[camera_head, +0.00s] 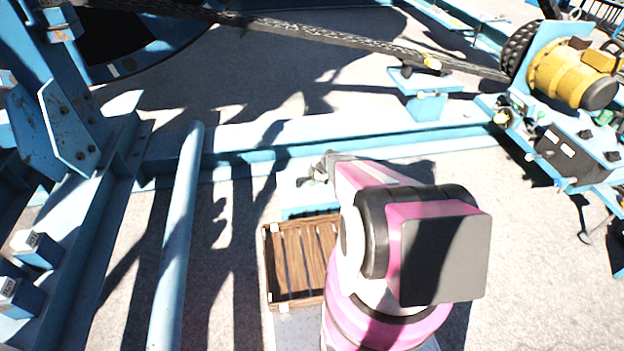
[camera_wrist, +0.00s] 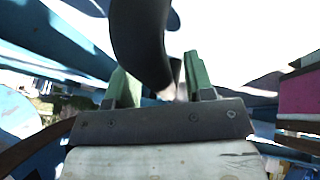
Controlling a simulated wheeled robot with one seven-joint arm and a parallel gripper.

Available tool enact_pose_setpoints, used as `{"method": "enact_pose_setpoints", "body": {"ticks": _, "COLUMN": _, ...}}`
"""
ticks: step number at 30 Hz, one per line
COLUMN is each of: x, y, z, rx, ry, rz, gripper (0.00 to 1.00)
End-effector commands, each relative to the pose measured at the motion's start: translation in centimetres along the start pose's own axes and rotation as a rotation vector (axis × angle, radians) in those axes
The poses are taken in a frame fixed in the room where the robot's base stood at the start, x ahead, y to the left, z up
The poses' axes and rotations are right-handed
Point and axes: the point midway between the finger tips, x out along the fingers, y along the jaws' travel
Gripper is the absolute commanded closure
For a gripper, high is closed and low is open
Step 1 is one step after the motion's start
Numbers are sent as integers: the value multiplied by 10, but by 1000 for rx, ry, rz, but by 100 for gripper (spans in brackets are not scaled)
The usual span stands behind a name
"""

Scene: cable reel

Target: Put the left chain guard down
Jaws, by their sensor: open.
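In the wrist view my gripper (camera_wrist: 158,75) has its two green fingers apart. A thick dark curved piece (camera_wrist: 140,35) comes down from the top between and beyond them; whether it touches a finger I cannot tell. I cannot tell whether it is the left chain guard, and no guard is clearly recognisable in the head view. There a black chain (camera_head: 350,42) runs from the upper left to the yellow motor (camera_head: 565,72) at the right. My pink and white arm reaches over the near blue block (camera_head: 296,195), and my gripper is not clear there.
A blue stand (camera_head: 428,105) with a small fitting is farther back. Open paving lies between the frames.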

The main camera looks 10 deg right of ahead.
Motion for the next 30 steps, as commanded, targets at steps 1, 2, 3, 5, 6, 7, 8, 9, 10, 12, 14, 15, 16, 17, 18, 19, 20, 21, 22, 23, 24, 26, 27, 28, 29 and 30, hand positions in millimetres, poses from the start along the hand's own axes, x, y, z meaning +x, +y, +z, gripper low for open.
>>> {"method": "enact_pose_setpoints", "body": {"ticks": 1, "x": -4, "y": -1, "z": 0, "rx": 0, "ry": 0, "rz": 0, "gripper": 51}}
{"method": "enact_pose_setpoints", "body": {"ticks": 2, "x": -8, "y": -1, "z": 0, "rx": 0, "ry": 0, "rz": 1, "gripper": 51}}
{"method": "enact_pose_setpoints", "body": {"ticks": 3, "x": -13, "y": -1, "z": -1, "rx": 0, "ry": -1, "rz": 1, "gripper": 51}}
{"method": "enact_pose_setpoints", "body": {"ticks": 5, "x": -22, "y": -2, "z": -1, "rx": 0, "ry": -1, "rz": 1, "gripper": 51}}
{"method": "enact_pose_setpoints", "body": {"ticks": 6, "x": -30, "y": -2, "z": -1, "rx": 1, "ry": -1, "rz": 1, "gripper": 51}}
{"method": "enact_pose_setpoints", "body": {"ticks": 7, "x": -36, "y": -2, "z": -1, "rx": 1, "ry": -1, "rz": 1, "gripper": 51}}
{"method": "enact_pose_setpoints", "body": {"ticks": 8, "x": -43, "y": -2, "z": -1, "rx": 0, "ry": -1, "rz": 2, "gripper": 51}}
{"method": "enact_pose_setpoints", "body": {"ticks": 9, "x": -51, "y": -1, "z": -1, "rx": 0, "ry": -1, "rz": 2, "gripper": 51}}
{"method": "enact_pose_setpoints", "body": {"ticks": 10, "x": -57, "y": -2, "z": -1, "rx": 0, "ry": -2, "rz": 2, "gripper": 51}}
{"method": "enact_pose_setpoints", "body": {"ticks": 12, "x": -71, "y": -2, "z": -1, "rx": 0, "ry": -1, "rz": 1, "gripper": 51}}
{"method": "enact_pose_setpoints", "body": {"ticks": 14, "x": -82, "y": -2, "z": -1, "rx": 1, "ry": -1, "rz": 2, "gripper": 51}}
{"method": "enact_pose_setpoints", "body": {"ticks": 15, "x": -89, "y": -1, "z": -1, "rx": 1, "ry": -1, "rz": 2, "gripper": 51}}
{"method": "enact_pose_setpoints", "body": {"ticks": 16, "x": -94, "y": -1, "z": -1, "rx": 1, "ry": -1, "rz": 2, "gripper": 51}}
{"method": "enact_pose_setpoints", "body": {"ticks": 17, "x": -98, "y": -1, "z": -1, "rx": 1, "ry": 0, "rz": 1, "gripper": 51}}
{"method": "enact_pose_setpoints", "body": {"ticks": 18, "x": -103, "y": -1, "z": -1, "rx": 0, "ry": 0, "rz": 1, "gripper": 51}}
{"method": "enact_pose_setpoints", "body": {"ticks": 19, "x": -106, "y": -1, "z": -1, "rx": 0, "ry": 0, "rz": 0, "gripper": 51}}
{"method": "enact_pose_setpoints", "body": {"ticks": 20, "x": -109, "y": -1, "z": -1, "rx": 0, "ry": 0, "rz": 0, "gripper": 51}}
{"method": "enact_pose_setpoints", "body": {"ticks": 21, "x": -112, "y": -1, "z": -1, "rx": 0, "ry": -1, "rz": 0, "gripper": 51}}
{"method": "enact_pose_setpoints", "body": {"ticks": 22, "x": -114, "y": -1, "z": 0, "rx": 0, "ry": -1, "rz": 1, "gripper": 51}}
{"method": "enact_pose_setpoints", "body": {"ticks": 23, "x": -116, "y": -1, "z": 0, "rx": 0, "ry": -1, "rz": 0, "gripper": 51}}
{"method": "enact_pose_setpoints", "body": {"ticks": 24, "x": -118, "y": -1, "z": -1, "rx": 2, "ry": -1, "rz": 0, "gripper": 51}}
{"method": "enact_pose_setpoints", "body": {"ticks": 26, "x": -122, "y": -2, "z": -3, "rx": 14, "ry": -3, "rz": -4, "gripper": 51}}
{"method": "enact_pose_setpoints", "body": {"ticks": 27, "x": -125, "y": -3, "z": -6, "rx": 30, "ry": -5, "rz": -9, "gripper": 51}}
{"method": "enact_pose_setpoints", "body": {"ticks": 28, "x": -128, "y": -4, "z": -9, "rx": 48, "ry": -7, "rz": -14, "gripper": 51}}
{"method": "enact_pose_setpoints", "body": {"ticks": 29, "x": -131, "y": -5, "z": -13, "rx": 69, "ry": -11, "rz": -20, "gripper": 51}}
{"method": "enact_pose_setpoints", "body": {"ticks": 30, "x": -136, "y": -8, "z": -18, "rx": 104, "ry": -19, "rz": -30, "gripper": 51}}
